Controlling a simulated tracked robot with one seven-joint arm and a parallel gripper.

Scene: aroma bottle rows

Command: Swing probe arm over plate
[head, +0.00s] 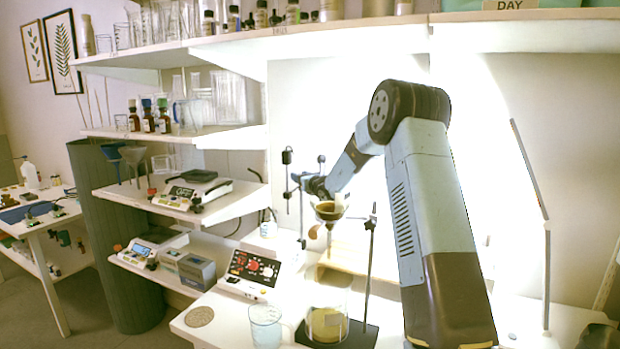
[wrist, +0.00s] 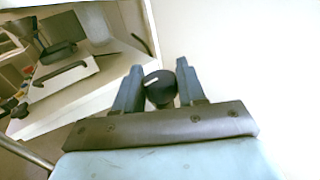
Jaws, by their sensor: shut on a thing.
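In the wrist view, my gripper (wrist: 159,72) has its two blue-grey fingers on either side of a round black knob (wrist: 160,89) with a white mark. It is shut on this knob. In the head view, my gripper (head: 306,183) is at a thin upright stand (head: 301,212) with small dark clamps, behind the white hotplate device (head: 254,270) with red knobs. My gripper partly hides the stand, and the probe itself cannot be made out. A pale round disc (head: 199,316) lies flat on the bench, left of the hotplate device.
A brown funnel (head: 327,211) hangs on a second stand (head: 370,255), close to my arm. A glass beaker (head: 327,323) with yellowish contents stands on that stand's dark base, beside another beaker (head: 265,326). Shelves (head: 210,209) with scales and glassware fill the left.

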